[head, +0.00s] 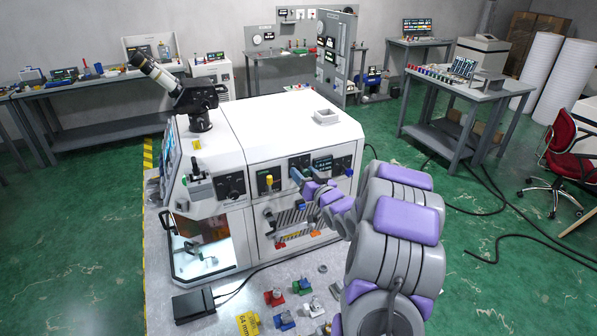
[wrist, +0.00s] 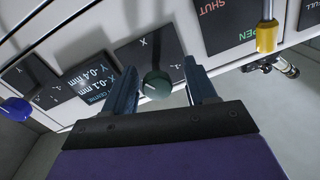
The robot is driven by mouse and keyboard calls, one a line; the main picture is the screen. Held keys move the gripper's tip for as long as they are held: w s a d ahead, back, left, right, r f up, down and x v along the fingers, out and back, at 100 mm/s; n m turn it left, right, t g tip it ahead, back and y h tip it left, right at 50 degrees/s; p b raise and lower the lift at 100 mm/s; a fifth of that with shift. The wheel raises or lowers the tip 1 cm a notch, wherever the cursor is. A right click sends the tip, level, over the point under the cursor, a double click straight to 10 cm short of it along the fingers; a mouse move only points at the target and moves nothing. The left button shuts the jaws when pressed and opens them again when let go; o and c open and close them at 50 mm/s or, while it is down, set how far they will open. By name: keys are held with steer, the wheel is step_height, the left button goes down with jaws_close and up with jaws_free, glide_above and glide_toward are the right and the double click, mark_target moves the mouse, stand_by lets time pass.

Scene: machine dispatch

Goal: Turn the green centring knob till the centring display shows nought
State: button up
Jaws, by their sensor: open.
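The green centring knob (wrist: 155,84) sits on a dark panel marked X in the wrist view. My gripper (wrist: 158,68) is open, with one blue finger on each side of the knob. The knob lies between the fingers, and I see gaps beside it. The centring display (wrist: 92,84) is beside the panel and appears turned over; it seems to read X -0.1 mm and Y -0.4 mm. In the head view my gripper (head: 299,177) is at the front of the white machine (head: 280,125), left of the display (head: 322,164). My gripper hides the green knob there.
A blue knob (wrist: 15,109) is beyond the display in the wrist view. A yellow lever (wrist: 266,37) stands near the SHUT/OPEN panel (wrist: 222,20). Several small coloured parts and a black box (head: 194,305) lie on the surface below the machine.

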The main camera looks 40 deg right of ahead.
steer(key=shift+d+f, duration=0.15)
steer(key=shift+d, duration=0.45)
steer(key=shift+c, duration=0.4)
steer(key=shift+a, duration=0.55)
steer(key=c, duration=0.6)
steer(key=shift+d, duration=0.15)
steer(key=c, duration=0.4)
steer(key=shift+o, duration=0.2)
steer(key=shift+n+b, duration=0.4)
steer(key=shift+n, duration=0.1)
steer(key=o, duration=1)
steer(key=shift+o, duration=0.2)
steer(key=shift+s, duration=0.1)
